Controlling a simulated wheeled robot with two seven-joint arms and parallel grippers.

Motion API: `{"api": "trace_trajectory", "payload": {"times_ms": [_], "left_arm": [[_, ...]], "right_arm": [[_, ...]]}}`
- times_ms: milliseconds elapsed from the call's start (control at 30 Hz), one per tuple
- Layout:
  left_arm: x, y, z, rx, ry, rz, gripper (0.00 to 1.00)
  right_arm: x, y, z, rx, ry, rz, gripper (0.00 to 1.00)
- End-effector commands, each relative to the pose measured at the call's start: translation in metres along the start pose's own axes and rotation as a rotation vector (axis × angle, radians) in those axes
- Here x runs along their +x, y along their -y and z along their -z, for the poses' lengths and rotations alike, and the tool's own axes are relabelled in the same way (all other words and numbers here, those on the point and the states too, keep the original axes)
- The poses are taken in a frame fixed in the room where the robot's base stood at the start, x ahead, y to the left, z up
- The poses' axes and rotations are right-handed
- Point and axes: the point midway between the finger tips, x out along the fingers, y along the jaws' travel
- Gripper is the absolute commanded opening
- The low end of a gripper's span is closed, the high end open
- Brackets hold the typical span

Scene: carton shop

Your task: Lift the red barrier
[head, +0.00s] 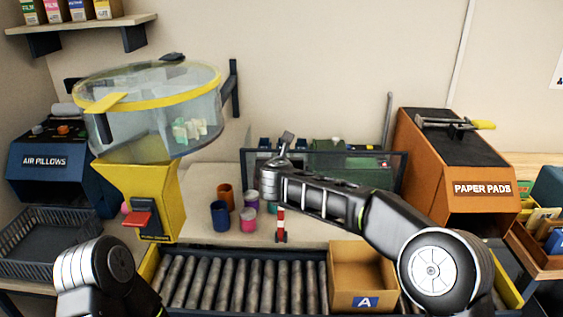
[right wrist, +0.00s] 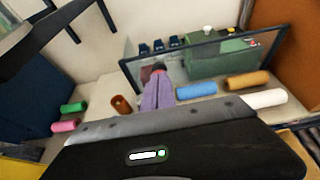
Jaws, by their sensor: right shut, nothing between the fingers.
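A small red and white striped piece (head: 281,226), which looks like the red barrier, stands at the front edge of the table, just behind the roller conveyor. My right arm crosses above it from the right, hiding anything directly behind the arm. My right gripper (head: 287,137) is shut and empty, in front of the dark-framed clear panel, well above and apart from the striped piece. I cannot pick out the barrier in that view. Only part of my left arm shows at lower left; its gripper is out of view.
A roller conveyor (head: 225,284) runs along the front, with an open carton (head: 362,270) marked A on it. Several coloured cups, including a blue one (head: 220,215), stand left of the striped piece. A yellow dispenser (head: 150,195) stands left, the orange PAPER PADS box (head: 455,165) right.

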Motion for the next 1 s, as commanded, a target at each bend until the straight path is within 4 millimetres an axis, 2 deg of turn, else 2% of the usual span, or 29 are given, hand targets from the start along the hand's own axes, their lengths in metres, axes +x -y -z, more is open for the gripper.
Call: {"api": "trace_trajectory", "payload": {"times_ms": [267,600,733,1000], "left_arm": [[0.004,0.001,0.001,0.001,-0.001,-0.001,0.36],[0.021,0.006,0.003,0.005,-0.006,-0.007,0.36],[0.024,0.007,0.003,0.006,-0.007,-0.008,0.36],[0.023,0.006,0.004,0.006,-0.008,-0.009,0.36]], "right_arm": [[-0.007,0.002,-0.002,0.001,0.005,0.002,0.0],[-0.06,0.001,0.001,0.0,0.005,0.0,0.0],[-0.075,0.0,0.0,0.0,0.004,-0.001,0.0],[-0.08,0.0,0.0,0.0,0.001,0.0,0.0]]}}
